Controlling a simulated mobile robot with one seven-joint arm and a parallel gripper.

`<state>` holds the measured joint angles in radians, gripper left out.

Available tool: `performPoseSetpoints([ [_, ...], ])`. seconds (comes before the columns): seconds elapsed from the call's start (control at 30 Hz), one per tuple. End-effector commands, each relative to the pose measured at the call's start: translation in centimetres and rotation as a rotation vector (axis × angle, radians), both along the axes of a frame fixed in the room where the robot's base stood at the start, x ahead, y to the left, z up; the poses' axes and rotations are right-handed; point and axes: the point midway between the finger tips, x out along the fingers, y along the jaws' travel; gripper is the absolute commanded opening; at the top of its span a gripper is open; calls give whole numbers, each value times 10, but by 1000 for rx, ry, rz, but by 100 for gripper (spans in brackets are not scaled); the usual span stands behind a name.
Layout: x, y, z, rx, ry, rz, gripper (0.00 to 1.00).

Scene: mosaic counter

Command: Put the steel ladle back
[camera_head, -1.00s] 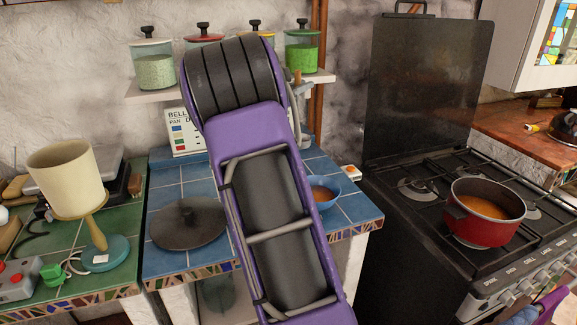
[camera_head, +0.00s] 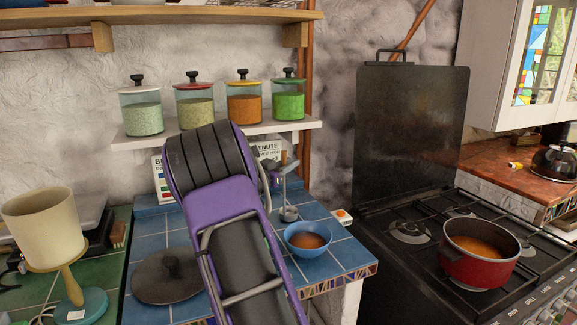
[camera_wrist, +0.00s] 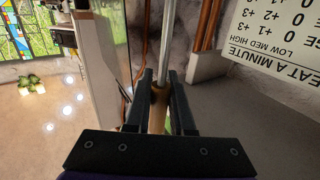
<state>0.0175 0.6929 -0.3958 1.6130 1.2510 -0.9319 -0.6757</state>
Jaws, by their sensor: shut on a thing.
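The steel ladle hangs upright from my gripper (camera_head: 279,173), bowl down. Its steel bowl (camera_head: 289,213) shows in the head view just above or on the blue-tiled counter, behind and left of a blue bowl (camera_head: 308,239) of orange-brown food. I cannot tell whether it touches the tiles. In the wrist view, my gripper (camera_wrist: 160,76) is shut on the ladle's brown wooden grip, and its steel shaft (camera_wrist: 168,40) runs away from the fingers. My arm hides part of the counter and the sign behind it.
A shelf (camera_head: 225,133) with lidded jars is on the wall above. A printed sign (camera_head: 268,150) stands behind my gripper. A dark lid (camera_head: 168,275) lies on the counter's left. A red pot (camera_head: 479,253) stands on the stove at right. A small white and orange item (camera_head: 342,217) sits at the counter's right edge.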

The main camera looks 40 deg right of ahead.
Motion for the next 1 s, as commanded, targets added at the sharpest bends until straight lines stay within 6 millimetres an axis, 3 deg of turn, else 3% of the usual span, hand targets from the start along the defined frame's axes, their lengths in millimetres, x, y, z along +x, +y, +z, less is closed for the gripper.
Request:
performPoseSetpoints([
  [0.2,0,0,-3,-1,0,-1,0],
  [0.23,0,0,-3,0,0,0,23],
  [0.4,0,0,-3,0,0,0,52],
  [0.77,0,2,2,0,-1,1,52],
  [1.0,-13,43,1,3,-1,4,52],
])
